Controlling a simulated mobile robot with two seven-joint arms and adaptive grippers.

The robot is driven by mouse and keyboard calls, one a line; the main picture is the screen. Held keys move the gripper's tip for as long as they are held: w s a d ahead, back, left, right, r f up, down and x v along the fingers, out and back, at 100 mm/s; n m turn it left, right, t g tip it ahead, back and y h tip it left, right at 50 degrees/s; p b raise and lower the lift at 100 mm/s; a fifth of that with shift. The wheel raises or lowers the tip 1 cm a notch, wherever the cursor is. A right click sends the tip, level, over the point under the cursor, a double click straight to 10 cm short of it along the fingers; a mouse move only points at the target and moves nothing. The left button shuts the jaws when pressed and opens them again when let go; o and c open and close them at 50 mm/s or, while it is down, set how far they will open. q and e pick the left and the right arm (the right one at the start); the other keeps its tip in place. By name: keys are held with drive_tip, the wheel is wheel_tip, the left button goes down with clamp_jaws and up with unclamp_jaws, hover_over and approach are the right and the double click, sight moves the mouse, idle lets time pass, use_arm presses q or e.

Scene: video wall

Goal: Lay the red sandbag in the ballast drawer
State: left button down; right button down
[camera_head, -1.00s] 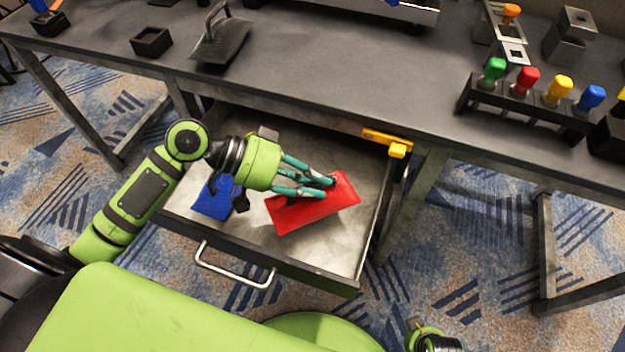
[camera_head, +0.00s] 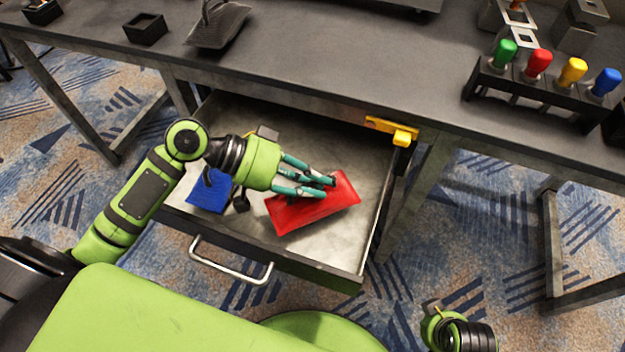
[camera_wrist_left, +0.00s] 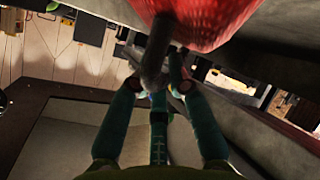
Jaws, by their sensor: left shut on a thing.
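The red sandbag (camera_head: 325,207) is over the right part of the open ballast drawer (camera_head: 345,257), in the head view. My left gripper (camera_head: 328,183) reaches in from the left, its teal fingers shut at the bag's upper side. In the left wrist view the red bag (camera_wrist_left: 215,22) fills the top, with a dark strap-like loop (camera_wrist_left: 156,52) between the fingertips (camera_wrist_left: 162,85). I cannot tell whether the bag touches the drawer floor. At lower right only a wrist part of my right arm shows; its gripper is out of view.
A blue bag (camera_head: 209,192) lies in the drawer's left part, partly behind my left wrist. A yellow piece (camera_head: 392,131) sits at the drawer's back right corner. The drawer handle (camera_head: 230,262) is in front. A rack of coloured handles (camera_head: 530,88) stands on the bench.

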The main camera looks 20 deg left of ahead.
use_arm(q)
drive_tip(key=shift+f+b, duration=0.35)
drive_tip(key=shift+f, duration=0.15)
idle(0.8)
drive_tip(key=c, duration=1.1)
unclamp_jaws()
